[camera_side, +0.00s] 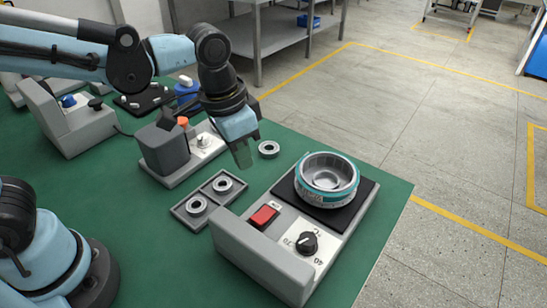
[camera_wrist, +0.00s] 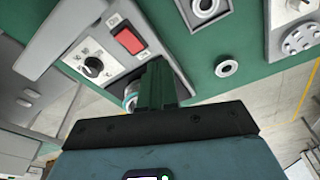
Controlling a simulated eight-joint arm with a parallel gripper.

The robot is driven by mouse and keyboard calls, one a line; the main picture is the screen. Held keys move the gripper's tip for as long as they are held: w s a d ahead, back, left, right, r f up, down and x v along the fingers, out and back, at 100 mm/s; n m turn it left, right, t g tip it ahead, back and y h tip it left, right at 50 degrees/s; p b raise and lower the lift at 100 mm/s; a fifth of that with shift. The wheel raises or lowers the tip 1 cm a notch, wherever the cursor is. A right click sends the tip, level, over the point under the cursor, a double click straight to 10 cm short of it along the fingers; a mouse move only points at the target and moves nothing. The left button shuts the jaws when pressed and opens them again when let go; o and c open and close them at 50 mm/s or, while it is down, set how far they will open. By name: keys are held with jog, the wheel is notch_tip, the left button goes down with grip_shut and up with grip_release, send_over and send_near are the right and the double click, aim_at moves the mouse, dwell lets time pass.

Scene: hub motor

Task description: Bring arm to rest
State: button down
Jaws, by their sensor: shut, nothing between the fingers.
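My gripper (camera_side: 243,156) hangs above the green table in the side view, pointing down, shut and empty. In the wrist view its shut fingers (camera_wrist: 158,88) show at the middle. It is apart from everything below it. To its right in the side view stands a grey heating unit (camera_side: 265,250) with a red switch (camera_side: 264,216) and a black knob (camera_side: 307,243). A round hub motor housing (camera_side: 327,178) with a teal band sits on the unit's black plate (camera_side: 359,193). In the wrist view the fingers hide most of the housing.
A two-pocket tray (camera_side: 208,197) holds ring-shaped parts. A loose ring (camera_side: 268,149) lies on the green table (camera_side: 135,235). A grey device (camera_side: 180,150), another grey machine (camera_side: 70,124) and a blue container (camera_side: 187,95) stand further left and back. The table's right edge is near the heating unit.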

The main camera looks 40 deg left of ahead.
jog(key=s+a+n+t, duration=0.3)
jog(key=a+n+t, duration=0.1)
jog(key=a, duration=0.8)
jog(key=shift+a+r+t+y, duration=0.25)
jog(key=shift+r+t, duration=0.2)
jog(key=shift+t, duration=0.35)
